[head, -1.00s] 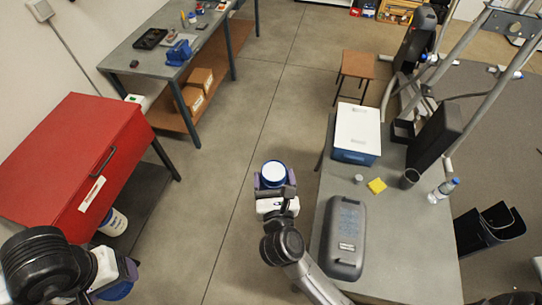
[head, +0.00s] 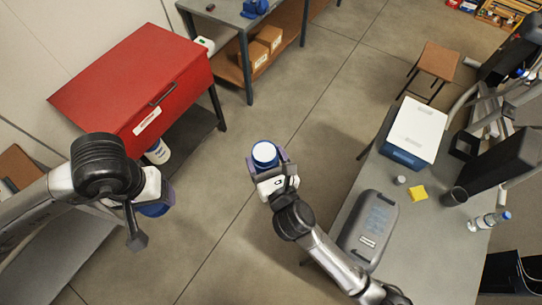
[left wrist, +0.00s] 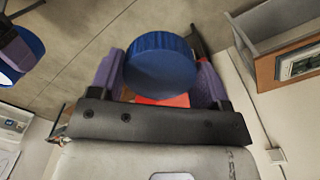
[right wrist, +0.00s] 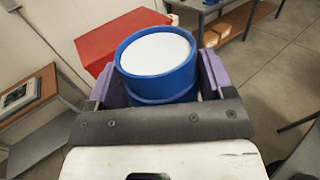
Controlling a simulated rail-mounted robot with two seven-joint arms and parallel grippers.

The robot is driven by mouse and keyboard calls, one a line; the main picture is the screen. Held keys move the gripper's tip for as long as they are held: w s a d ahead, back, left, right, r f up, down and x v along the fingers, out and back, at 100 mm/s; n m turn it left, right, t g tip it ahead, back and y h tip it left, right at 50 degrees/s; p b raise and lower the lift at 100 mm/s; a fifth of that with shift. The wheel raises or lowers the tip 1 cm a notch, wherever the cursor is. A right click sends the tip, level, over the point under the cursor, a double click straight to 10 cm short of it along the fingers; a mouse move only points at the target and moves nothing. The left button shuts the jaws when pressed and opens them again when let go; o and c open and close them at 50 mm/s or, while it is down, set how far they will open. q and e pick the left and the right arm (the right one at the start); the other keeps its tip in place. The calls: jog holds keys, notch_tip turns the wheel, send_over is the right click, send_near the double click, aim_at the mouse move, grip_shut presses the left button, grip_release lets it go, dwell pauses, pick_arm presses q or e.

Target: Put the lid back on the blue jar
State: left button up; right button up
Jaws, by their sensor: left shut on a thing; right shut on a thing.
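The blue jar (head: 264,155) is open at the top and shows a white surface inside its blue rim. My right gripper (head: 270,171) is shut around it and holds it upright above the floor; the right wrist view shows the jar (right wrist: 157,80) between the purple fingers. My left gripper (head: 160,196) is shut on the ridged blue lid (left wrist: 160,66). In the head view the lid (head: 153,210) is partly hidden by the gripper. The lid is left of the jar, clearly apart from it. The jar (left wrist: 14,62) also shows at the left wrist view's edge.
A red cabinet (head: 135,75) stands behind my left gripper. Open floor lies between the grippers.

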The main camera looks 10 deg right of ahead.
pick_arm(q)
jog(key=w+d+r+m, duration=0.15)
jog(key=w+d, duration=0.45)
jog(key=d, duration=0.7)
jog(key=r, duration=0.2)
send_over(264, 153)
jog(key=shift+d+f+m, duration=0.1)
jog(key=shift+d+m, duration=0.1)
jog(key=shift+m, duration=0.15)
jog(key=shift+f, duration=0.1)
jog(key=shift+f, duration=1.9)
jog(key=shift+f, duration=0.9)
jog(key=shift+a+f, duration=0.15)
jog(key=shift+f, duration=0.8)
dwell(1.8)
